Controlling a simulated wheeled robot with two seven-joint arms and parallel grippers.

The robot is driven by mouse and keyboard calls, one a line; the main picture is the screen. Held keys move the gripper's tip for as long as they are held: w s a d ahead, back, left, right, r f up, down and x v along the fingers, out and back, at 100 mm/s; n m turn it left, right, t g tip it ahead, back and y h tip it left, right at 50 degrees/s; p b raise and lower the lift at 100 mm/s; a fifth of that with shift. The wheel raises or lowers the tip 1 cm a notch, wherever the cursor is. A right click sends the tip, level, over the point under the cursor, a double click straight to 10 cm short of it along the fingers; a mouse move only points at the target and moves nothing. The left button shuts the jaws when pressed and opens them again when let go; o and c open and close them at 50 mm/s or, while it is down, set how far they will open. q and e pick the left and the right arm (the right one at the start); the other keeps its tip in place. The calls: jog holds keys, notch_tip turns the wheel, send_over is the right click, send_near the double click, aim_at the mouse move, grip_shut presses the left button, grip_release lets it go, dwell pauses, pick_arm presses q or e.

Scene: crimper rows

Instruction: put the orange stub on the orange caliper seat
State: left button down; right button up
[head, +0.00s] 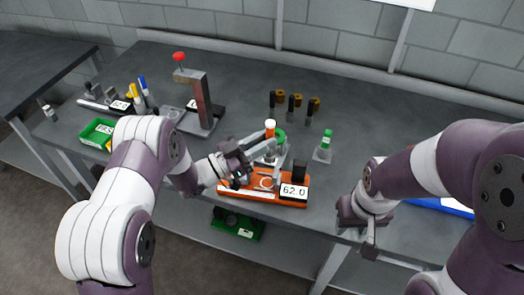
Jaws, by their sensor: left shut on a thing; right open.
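I cannot tell whether the stub touches the caliper. My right gripper (368,235) is open and empty at the table's front edge, right of the caliper.
A green-topped piece (326,146) stands right of the caliper. Several black and brown pieces (292,104) stand behind. The table's back right is clear.

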pick_arm(q)
jog(key=f, duration=0.4)
jog(key=shift+w+a+f+p, duration=0.15)
jog(key=shift+w+p, duration=0.05)
jog(key=shift+p, duration=0.2)
jog(key=shift+s, duration=0.1)
jog(key=shift+f+b, duration=0.6)
jog(key=shift+b, duration=0.05)
jog(key=c, duration=1)
grip_release()
jog(key=shift+o, duration=0.2)
jog(key=shift+r, duration=0.1)
jog(key=shift+r, duration=0.1)
